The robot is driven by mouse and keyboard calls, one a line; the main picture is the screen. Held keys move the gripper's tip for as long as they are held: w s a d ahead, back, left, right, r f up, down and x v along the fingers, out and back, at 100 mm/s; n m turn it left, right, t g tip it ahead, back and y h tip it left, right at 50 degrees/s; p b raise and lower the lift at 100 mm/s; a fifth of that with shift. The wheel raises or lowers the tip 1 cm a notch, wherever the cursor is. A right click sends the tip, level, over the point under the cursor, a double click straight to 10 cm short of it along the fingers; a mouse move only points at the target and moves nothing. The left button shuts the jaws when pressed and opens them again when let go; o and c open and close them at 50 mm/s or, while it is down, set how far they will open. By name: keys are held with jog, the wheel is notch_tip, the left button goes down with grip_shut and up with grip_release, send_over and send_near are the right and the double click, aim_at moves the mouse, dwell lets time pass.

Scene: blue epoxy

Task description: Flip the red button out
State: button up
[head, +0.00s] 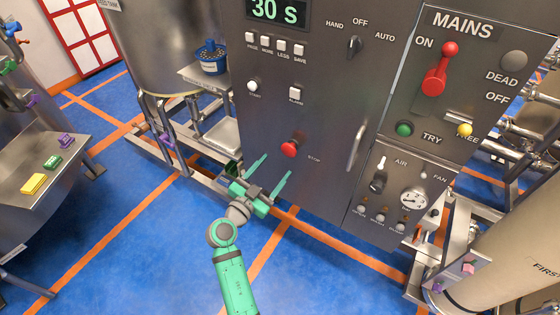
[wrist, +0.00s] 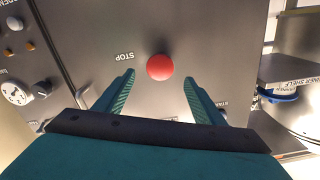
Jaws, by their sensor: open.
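The red button (head: 289,149) is a round knob on the lower front of the grey control cabinet, beside the word STOP. In the wrist view the red button (wrist: 160,67) appears between and just beyond my fingertips. My gripper (head: 271,170) is open, with two green fingers spread apart, below and left of the button in the head view. In the wrist view my gripper (wrist: 158,80) has nothing between its fingers that it touches. I cannot tell the exact gap from the fingertips to the button.
The cabinet (head: 260,120) also carries a red MAINS lever (head: 438,70), a long door handle (head: 358,142) and small white buttons. A blue-lidded container (head: 212,57) stands on a shelf at the left. Blue floor (head: 130,240) is open at lower left.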

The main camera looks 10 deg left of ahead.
jog(key=shift+v, duration=2.2)
jog(key=s+d+f+n+g+y, duration=0.25)
jog(key=s+d+f+n, duration=0.2)
jog(key=s+f, duration=0.45)
jog(key=s+d+f+n+g+y, duration=0.1)
jog(key=s+d+f+n+y, duration=0.3)
jog(key=s+f, duration=0.5)
jog(key=s+d+r, duration=0.3)
jog(key=s+r, duration=0.1)
jog(key=s, duration=0.3)
jog(key=s+d+r+m+t, duration=0.1)
jog(key=s+d+r, duration=0.1)
jog(key=s+r, duration=0.2)
jog(key=s+d+r, duration=0.3)
jog(key=s+r, duration=0.1)
jog(key=s, duration=0.7)
jog(key=shift+d+t+h, duration=0.35)
jog(key=shift+d+h, duration=0.05)
jog(key=shift+h, duration=0.05)
